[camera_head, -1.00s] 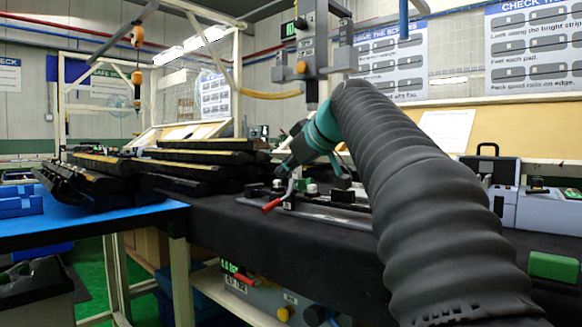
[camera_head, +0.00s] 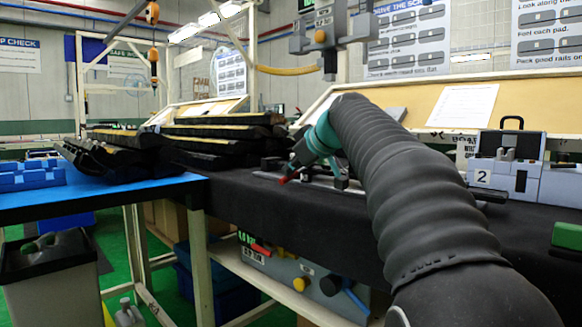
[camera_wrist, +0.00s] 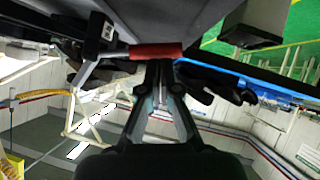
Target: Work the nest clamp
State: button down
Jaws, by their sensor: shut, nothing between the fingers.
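The nest clamp shows its red handle (camera_head: 287,179) at the front edge of the fixture rail on the black-covered table. In the wrist view the red handle (camera_wrist: 156,50) lies crosswise at my fingertips, with a metal lever running left to a dark clamp block (camera_wrist: 101,30). My gripper (camera_head: 293,169) is at the end of the sleeved arm, right beside the handle. In the wrist view my gripper (camera_wrist: 160,66) has its fingers together with nothing between them. I cannot tell whether they touch the handle. Much of the fixture is hidden behind my arm.
Dark trim parts (camera_head: 200,140) are stacked left of the fixture. A blue-topped table (camera_head: 100,197) with blue bins (camera_head: 30,178) stands at left. A case marked 2 (camera_head: 507,178) and a green block (camera_head: 567,236) sit at right. A shelf with equipment (camera_head: 300,285) is under the table.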

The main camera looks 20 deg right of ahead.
jog(key=shift+w+f+h+b, duration=0.1)
jog(key=shift+f+h+b, duration=0.2)
jog(key=shift+f+b, duration=0.65)
jog(key=shift+r, duration=0.25)
jog(key=shift+n, duration=0.3)
jog(key=r+p, duration=0.1)
jog(key=s+r+p, duration=0.1)
jog(key=r, duration=0.1)
jog(key=a+r+p, duration=0.1)
jog(key=shift+s+r, duration=0.2)
jog(key=shift+r, duration=0.15)
jog(key=f+v, duration=0.1)
jog(key=v, duration=0.9)
jog(key=s+a+f+m+g+h+p, duration=0.1)
jog(key=s+a+f+m+g+p, duration=0.1)
jog(key=s+f, duration=1.2)
jog(key=s+a+f+m+g+h+p, duration=0.2)
jog(key=s+a+f+m+g+p, duration=0.1)
jog(key=s+f, duration=1.1)
notch_tip(320, 180, down, 6)
jog(key=a+m+p, duration=0.1)
jog(key=a+m, duration=0.1)
jog(key=m, duration=0.1)
